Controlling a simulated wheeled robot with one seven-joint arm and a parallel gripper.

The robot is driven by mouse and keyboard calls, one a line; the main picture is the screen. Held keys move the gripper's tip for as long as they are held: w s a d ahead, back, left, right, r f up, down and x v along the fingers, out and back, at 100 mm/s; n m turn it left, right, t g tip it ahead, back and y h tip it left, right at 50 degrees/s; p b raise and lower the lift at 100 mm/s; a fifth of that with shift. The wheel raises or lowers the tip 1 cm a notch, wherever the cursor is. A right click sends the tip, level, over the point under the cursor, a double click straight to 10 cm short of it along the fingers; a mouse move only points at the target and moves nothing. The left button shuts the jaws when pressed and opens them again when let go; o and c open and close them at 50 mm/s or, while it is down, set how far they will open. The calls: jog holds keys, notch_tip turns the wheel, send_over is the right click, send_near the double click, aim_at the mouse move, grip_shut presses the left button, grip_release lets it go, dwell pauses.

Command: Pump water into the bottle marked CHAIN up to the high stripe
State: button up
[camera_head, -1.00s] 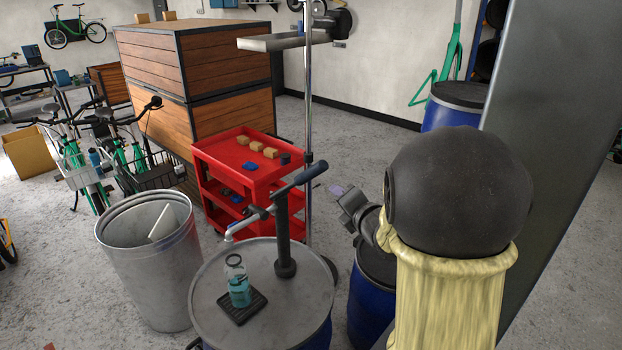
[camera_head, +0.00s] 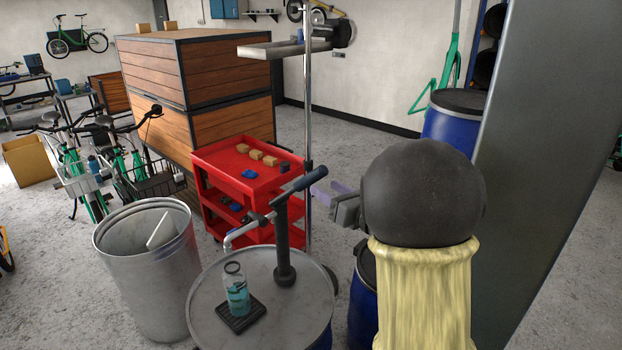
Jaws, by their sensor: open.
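A clear bottle (camera_head: 236,292) with teal liquid in its lower part stands upright on a black drip mat (camera_head: 241,317) on the drum lid (camera_head: 289,329). Its marking and stripes are too small to read. A dark hand pump (camera_head: 283,238) rises from the lid, its lever (camera_head: 299,184) slanting up to the right. The pump's pale spout (camera_head: 234,236) ends above and slightly left of the bottle. My gripper (camera_head: 322,194) is open, with pale purple fingers pointing left, close to the right end of the lever. I cannot tell whether they touch.
A grey bin (camera_head: 150,285) stands left of the drum. A red cart (camera_head: 217,164) with small blocks is behind the pump. A thin metal pole (camera_head: 308,110) with a tray rises behind the lever. Blue barrels (camera_head: 450,127) and a grey panel (camera_head: 545,120) are on the right.

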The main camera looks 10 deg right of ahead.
aim_at(311, 179)
jog(key=p+x, duration=0.3)
jog(key=x, duration=0.3)
jog(key=shift+r, duration=0.15)
jog(key=shift+w+a, duration=0.25)
jog(key=shift+w, duration=0.25)
grip_shut()
